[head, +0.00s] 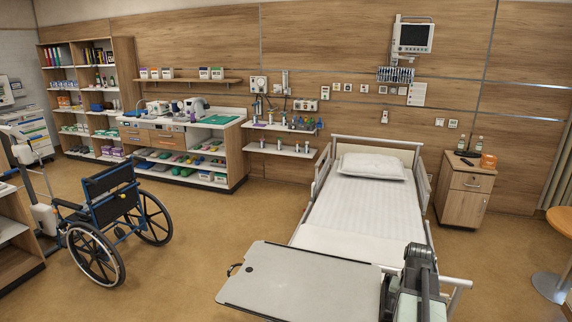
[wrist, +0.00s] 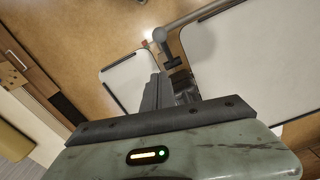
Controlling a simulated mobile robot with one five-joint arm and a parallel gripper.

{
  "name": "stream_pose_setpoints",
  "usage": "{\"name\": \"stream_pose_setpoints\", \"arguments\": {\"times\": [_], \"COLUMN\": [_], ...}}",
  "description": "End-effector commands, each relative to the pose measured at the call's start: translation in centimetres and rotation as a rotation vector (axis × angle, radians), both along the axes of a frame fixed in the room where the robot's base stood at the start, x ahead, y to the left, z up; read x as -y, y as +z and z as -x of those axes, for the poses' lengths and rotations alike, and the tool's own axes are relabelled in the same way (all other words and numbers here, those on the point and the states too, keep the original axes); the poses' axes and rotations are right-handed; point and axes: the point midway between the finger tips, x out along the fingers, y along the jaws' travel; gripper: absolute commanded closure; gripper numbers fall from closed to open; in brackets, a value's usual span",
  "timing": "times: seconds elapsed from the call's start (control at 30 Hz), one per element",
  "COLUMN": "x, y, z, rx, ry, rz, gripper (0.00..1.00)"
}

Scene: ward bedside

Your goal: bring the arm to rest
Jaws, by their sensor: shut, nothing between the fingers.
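My arm (head: 415,285) shows at the lower right of the head view, over the foot end of the bed and beside a pale flat panel (head: 300,280). I cannot make out the fingers there. In the wrist view my gripper (wrist: 168,88) shows as dark fingers beyond the grey-green wrist housing. It is shut, with nothing held. It points out over pale panels and brown floor, and I see no contact with them.
The bed (head: 370,205) has a white sheet and pillow. A bedside cabinet (head: 465,190) with bottles stands right of it. A wheelchair (head: 110,215) stands at the left. A round table (head: 562,222) is at the right edge. Floor (head: 225,225) between wheelchair and bed is clear.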

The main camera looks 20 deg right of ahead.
Motion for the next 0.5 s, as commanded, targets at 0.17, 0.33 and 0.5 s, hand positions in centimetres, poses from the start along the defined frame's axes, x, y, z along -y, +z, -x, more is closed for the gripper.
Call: {"name": "stream_pose_setpoints", "arguments": {"times": [0.17, 0.33, 0.5], "x": [-10.2, -24.3, -35.3], "y": [0.0, 0.0, 0.0], "z": [-5.9, -9.9, -10.0], "rx": [0.0, 0.0, -0.001], "ry": [0.206, 0.486, 0.721], "rz": [0.0, 0.0, 0.0], "gripper": [1.0, 1.0, 1.0]}}
